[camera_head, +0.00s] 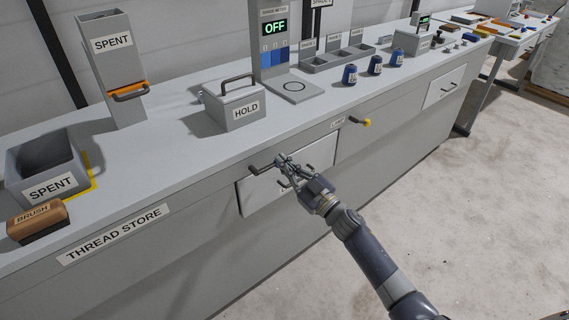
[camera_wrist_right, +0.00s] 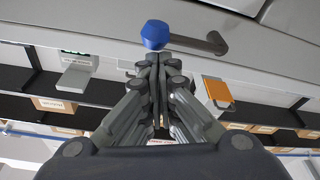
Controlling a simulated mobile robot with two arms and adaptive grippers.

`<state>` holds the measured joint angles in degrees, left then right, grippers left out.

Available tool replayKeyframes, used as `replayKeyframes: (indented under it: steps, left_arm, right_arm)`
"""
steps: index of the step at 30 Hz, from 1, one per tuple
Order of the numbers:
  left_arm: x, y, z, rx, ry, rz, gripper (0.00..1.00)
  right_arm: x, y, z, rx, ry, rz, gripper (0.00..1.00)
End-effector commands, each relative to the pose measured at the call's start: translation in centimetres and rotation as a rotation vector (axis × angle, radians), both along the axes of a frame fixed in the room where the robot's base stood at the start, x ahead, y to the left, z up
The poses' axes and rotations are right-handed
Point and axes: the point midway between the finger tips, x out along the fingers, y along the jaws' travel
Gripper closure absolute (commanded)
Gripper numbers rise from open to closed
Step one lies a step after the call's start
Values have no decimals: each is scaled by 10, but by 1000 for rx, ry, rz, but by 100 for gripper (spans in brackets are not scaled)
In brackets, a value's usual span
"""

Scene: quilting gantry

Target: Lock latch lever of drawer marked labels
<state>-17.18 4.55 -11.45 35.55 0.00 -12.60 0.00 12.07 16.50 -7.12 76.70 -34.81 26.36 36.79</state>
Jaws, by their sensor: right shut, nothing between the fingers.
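A pale drawer front (camera_head: 256,195) is set in the front of the long grey counter. No label on it can be read, and my right gripper hides part of it. A dark latch lever (camera_head: 258,170) sticks out at its upper left. In the right wrist view a grey lever arm (camera_wrist_right: 205,44) ends in a blue knob (camera_wrist_right: 154,33). My right gripper (camera_head: 284,160) is at the lever's end, in front of the drawer. In the wrist view its closed fingertips (camera_wrist_right: 155,60) are right by the blue knob; touching cannot be told. My left gripper is out of view.
A lever with a yellow knob (camera_head: 365,122) juts from the counter front beside a small, hard-to-read label. Another drawer (camera_head: 440,93) is farther right. The floor (camera_head: 480,200) at right is clear.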

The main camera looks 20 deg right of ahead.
Motion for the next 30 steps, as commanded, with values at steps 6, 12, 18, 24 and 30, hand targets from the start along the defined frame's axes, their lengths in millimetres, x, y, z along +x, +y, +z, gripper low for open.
replayKeyframes:
  steps: [6,12,18,24,30]
  left_arm:
    - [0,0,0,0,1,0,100]
    - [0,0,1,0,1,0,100]
    - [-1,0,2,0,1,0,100]
    - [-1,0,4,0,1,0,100]
    - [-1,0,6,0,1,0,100]
  right_arm:
    - [0,-1,-3,32,13,0,100]
    - [1,-2,-6,72,28,0,100]
    - [1,-3,-12,159,60,0,100]
    - [2,-4,-24,312,117,1,100]
    - [2,-4,-37,493,182,0,100]
